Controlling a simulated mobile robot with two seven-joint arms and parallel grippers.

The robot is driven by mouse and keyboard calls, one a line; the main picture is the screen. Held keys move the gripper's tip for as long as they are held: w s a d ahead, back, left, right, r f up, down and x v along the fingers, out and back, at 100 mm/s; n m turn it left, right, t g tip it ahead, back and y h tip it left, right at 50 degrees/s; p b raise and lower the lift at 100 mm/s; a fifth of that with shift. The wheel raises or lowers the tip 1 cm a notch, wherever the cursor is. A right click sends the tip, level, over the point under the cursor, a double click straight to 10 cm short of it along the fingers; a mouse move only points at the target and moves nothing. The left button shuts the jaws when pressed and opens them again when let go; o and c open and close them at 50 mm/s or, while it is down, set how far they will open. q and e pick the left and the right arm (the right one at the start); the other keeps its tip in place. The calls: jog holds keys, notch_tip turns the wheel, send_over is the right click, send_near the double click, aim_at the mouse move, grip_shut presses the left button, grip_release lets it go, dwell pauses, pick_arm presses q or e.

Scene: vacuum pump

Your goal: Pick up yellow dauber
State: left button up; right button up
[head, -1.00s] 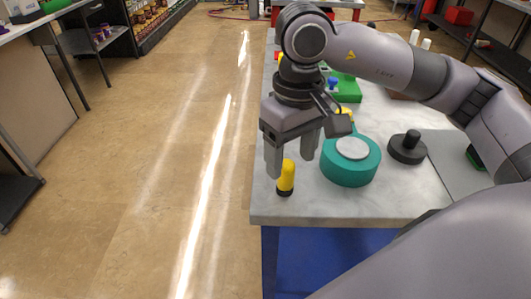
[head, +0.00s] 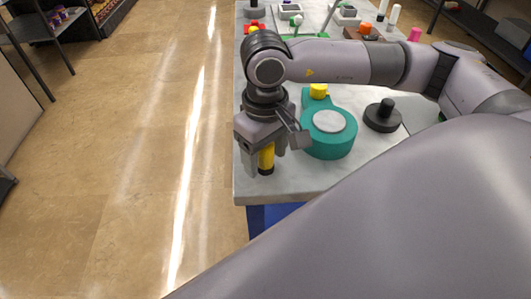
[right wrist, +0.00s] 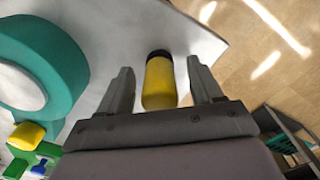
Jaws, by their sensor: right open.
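The yellow dauber (head: 266,157) has a yellow body and a black end, and stands near the front left corner of the table. In the right wrist view the dauber (right wrist: 159,82) lies between the two fingers, with a gap on each side. My right gripper (head: 262,168) is open and down around the dauber; its fingers (right wrist: 160,84) do not appear to touch it. The upper part of the dauber is hidden by the gripper in the head view. My left gripper is not in view.
A teal round part (head: 331,145) with a pale disc stands just right of the gripper. A black knobbed disc (head: 382,118) is farther right. The table's left edge (head: 237,175) is close, with open floor beyond.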

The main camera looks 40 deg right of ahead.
jog(key=c, duration=1.1)
jog(key=shift+r, duration=0.1)
jog(key=shift+c, duration=0.2)
notch_tip(320, 180, up, 20)
jog(key=p, duration=0.1)
